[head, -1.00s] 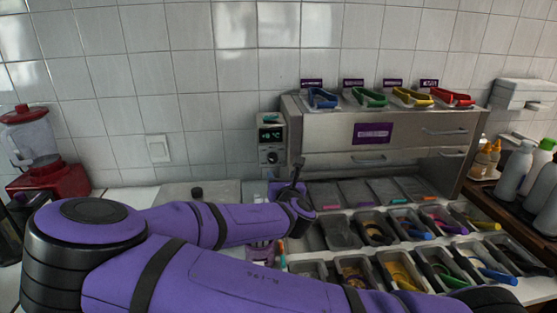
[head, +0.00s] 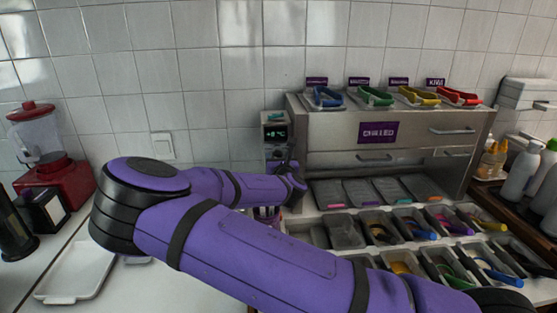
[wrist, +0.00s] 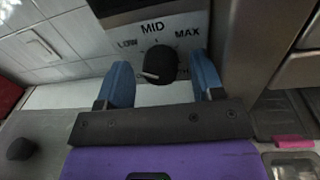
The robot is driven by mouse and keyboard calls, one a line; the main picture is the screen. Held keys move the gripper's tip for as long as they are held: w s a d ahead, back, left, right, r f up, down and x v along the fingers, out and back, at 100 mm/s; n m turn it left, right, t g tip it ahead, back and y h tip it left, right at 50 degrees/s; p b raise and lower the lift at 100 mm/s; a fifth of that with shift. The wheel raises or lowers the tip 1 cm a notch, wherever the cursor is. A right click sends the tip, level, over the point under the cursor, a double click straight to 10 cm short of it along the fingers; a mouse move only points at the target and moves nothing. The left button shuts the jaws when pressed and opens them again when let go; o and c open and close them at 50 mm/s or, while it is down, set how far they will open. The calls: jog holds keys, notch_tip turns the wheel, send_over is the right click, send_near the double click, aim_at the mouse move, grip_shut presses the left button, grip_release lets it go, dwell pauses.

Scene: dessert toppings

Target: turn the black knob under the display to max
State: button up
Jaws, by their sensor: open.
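The black knob (wrist: 160,62) is on the panel in the wrist view, with LOW, MID and MAX printed around it. Its white mark points left, just below the LOW side. The dark edge of the display unit (wrist: 150,8) shows above it. My gripper (wrist: 160,68) is open, with one blue finger on each side of the knob and a gap on both sides. In the head view the lit display (head: 275,132) shows green digits, and my gripper (head: 285,160) is in front of the panel below it, hiding most of the knob.
A steel cabinet (head: 400,143) stands close to the right of the panel. Topping trays (head: 345,232) lie in front of it. A red blender (head: 50,170) and a white tray (head: 75,272) are at the left. A black round piece (wrist: 18,148) shows at lower left.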

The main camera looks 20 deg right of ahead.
jog(key=c, duration=0.9)
jog(key=shift+m, duration=0.4)
jog(key=shift+a+f+m+t+h, duration=0.1)
jog(key=shift+m+h, duration=0.25)
jog(key=shift+m, duration=3.7)
jog(key=shift+d+f+m+t+h, duration=0.1)
jog(key=shift+m+h, duration=0.2)
jog(key=shift+m, duration=3.7)
jog(key=shift+a+f+m+t+h, duration=0.1)
jog(key=shift+m+h, duration=0.25)
jog(key=shift+m, duration=3.7)
